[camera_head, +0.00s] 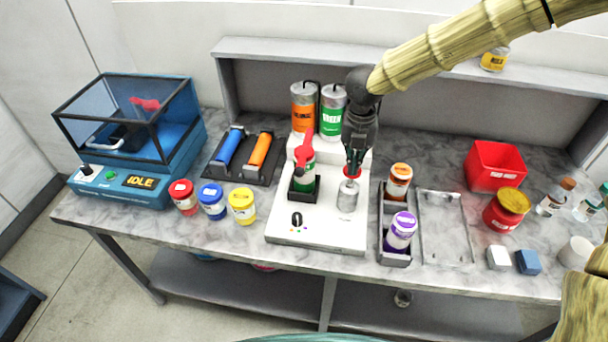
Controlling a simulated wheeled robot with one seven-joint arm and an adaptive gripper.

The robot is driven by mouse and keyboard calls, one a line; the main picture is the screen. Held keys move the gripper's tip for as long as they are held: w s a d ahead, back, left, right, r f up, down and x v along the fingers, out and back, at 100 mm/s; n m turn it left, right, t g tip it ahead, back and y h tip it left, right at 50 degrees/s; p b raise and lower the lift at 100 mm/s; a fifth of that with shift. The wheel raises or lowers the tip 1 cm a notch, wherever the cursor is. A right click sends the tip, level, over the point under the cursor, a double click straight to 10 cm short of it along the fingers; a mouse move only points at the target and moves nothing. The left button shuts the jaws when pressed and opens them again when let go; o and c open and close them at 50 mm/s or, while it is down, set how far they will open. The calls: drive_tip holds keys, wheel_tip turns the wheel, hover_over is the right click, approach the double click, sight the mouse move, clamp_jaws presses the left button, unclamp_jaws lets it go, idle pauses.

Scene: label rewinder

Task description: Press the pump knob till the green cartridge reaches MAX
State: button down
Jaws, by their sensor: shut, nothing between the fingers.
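The white pump station (285,228) stands near the middle of the table. Its pump is a silver cylinder (347,198) with a red knob (351,173) on top. My gripper (354,168) is shut and empty, pointing down with its fingertips at the knob. It hides part of the knob, and I cannot tell whether they touch. The green cartridge (304,180) stands in a black holder (303,194) left of the pump, under a red nozzle (305,155). Its fill level and MAX mark are too small to read.
Orange (304,108) and green (332,112) tanks stand behind the pump. A grey holder (394,258) with orange and purple cartridges (401,230) is close on its right. Red, blue and yellow jars (242,206) stand left. A blue rewinder (135,185) reads IDLE.

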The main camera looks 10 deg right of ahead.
drive_tip(key=shift+f, duration=1)
drive_tip(key=shift+r+p, duration=1.8)
drive_tip(key=shift+r, duration=0.3)
drive_tip(key=shift+f, duration=0.15)
